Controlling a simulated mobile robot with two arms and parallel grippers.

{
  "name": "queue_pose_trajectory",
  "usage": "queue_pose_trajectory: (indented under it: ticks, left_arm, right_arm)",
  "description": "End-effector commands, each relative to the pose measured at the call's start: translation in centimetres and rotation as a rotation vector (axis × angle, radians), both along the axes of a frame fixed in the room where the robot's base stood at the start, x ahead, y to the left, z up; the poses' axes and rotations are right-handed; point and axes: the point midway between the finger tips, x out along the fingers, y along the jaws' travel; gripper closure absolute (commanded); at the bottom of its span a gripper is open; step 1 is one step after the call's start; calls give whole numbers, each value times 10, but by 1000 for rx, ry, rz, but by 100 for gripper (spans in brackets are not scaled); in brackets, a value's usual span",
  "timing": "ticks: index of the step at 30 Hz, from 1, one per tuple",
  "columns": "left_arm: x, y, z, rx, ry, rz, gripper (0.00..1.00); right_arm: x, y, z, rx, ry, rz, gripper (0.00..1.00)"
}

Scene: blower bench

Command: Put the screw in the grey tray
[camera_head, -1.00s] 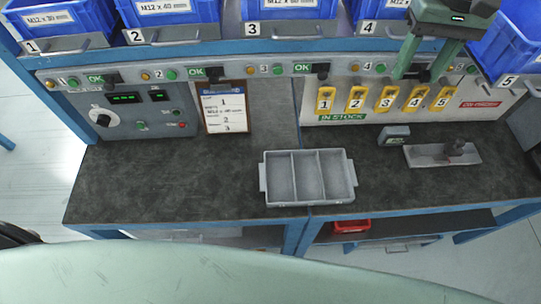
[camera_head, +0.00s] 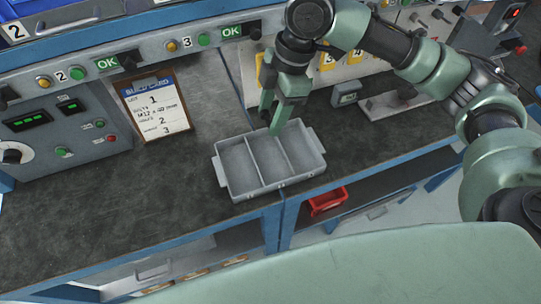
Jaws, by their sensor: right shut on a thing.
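The grey tray (camera_head: 236,192) lies on the dark bench top near its front edge. It has three compartments, and all that I can see of them looks empty. My right gripper (camera_head: 271,123) comes in from the upper right and points down at the tray's back edge, above the middle and right compartments. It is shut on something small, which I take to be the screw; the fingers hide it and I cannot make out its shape. My left gripper is not in view.
A build card (camera_head: 155,106) leans at the back of the bench. A control panel (camera_head: 62,125) stands at left. A small grey device (camera_head: 346,94) and a grey plate (camera_head: 395,104) lie right of the tray. A red bin (camera_head: 327,201) sits on the shelf below. The bench left of the tray is clear.

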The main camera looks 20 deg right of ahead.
Motion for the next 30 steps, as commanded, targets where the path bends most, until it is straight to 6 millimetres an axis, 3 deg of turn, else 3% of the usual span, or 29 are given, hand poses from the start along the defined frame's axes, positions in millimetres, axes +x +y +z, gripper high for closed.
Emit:
queue_pose_trajectory:
  ticks: [3,9,17,24,30]
  left_arm:
    - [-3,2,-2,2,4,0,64]
    - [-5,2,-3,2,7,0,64]
    - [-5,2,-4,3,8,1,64]
    - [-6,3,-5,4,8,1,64]
    - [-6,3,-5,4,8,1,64]
  right_arm:
    - [-1,0,-35,-1,7,-2,91]
    - [-1,0,-79,-1,3,-2,91]
    - [0,0,-104,-1,1,-2,91]
    - [-1,0,-144,-1,3,-2,91]
    - [0,0,-154,0,0,-2,91]
